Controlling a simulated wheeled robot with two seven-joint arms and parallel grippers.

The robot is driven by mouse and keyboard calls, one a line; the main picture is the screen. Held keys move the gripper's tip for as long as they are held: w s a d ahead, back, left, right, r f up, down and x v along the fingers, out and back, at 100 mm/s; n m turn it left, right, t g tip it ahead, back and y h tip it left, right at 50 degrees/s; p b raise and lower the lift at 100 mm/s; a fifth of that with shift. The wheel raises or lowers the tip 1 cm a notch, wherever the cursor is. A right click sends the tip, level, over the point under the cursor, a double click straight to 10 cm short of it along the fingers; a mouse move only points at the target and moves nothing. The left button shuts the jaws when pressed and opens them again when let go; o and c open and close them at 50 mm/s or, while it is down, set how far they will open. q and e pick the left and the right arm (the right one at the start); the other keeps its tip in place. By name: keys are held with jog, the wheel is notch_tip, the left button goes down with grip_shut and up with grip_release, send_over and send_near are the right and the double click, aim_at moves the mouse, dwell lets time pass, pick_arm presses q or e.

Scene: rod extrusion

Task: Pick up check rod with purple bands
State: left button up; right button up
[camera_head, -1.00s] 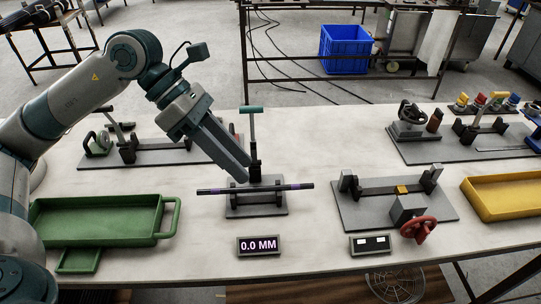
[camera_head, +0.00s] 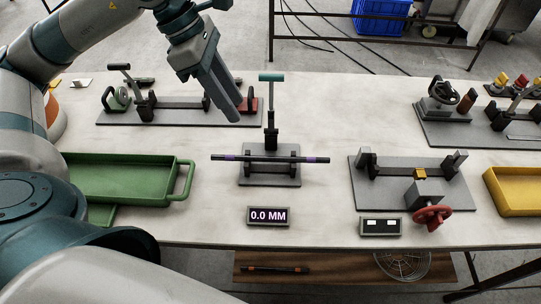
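The check rod with purple bands (camera_head: 288,160) is dark and slim. It lies level, left to right, across the supports of a small grey fixture (camera_head: 268,178) in the middle of the table. A lever with a teal handle (camera_head: 271,78) stands upright behind it. My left gripper (camera_head: 234,114) hangs above the table, behind and left of the rod, pointing down and right, and does not touch it. Nothing shows held in it. Its fingers overlap from this angle, so their gap cannot be judged. My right gripper is out of view.
A display reading 0.0 MM (camera_head: 268,216) stands in front of the fixture. A green tray (camera_head: 125,200) is left. A fixture with a red handwheel (camera_head: 432,216) and a yellow tray (camera_head: 515,205) are right.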

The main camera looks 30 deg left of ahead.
pick_arm(q)
jog(key=p, duration=0.3)
send_near(267, 157)
jog(key=f, duration=0.1)
jog(key=shift+w+d+f, duration=0.25)
jog(key=shift+d+f, duration=0.05)
jog(key=shift+f, duration=0.35)
jog(key=shift+d+f+p, duration=0.45)
jog(key=shift+f+p, duration=0.2)
jog(key=shift+p, duration=0.35)
jog(key=p+x, duration=0.1)
jog(key=x, duration=0.2)
jog(key=shift+r, duration=0.1)
jog(key=shift+d+f+p, duration=0.1)
jog(key=shift+f+p, duration=0.2)
jog(key=shift+f, duration=0.1)
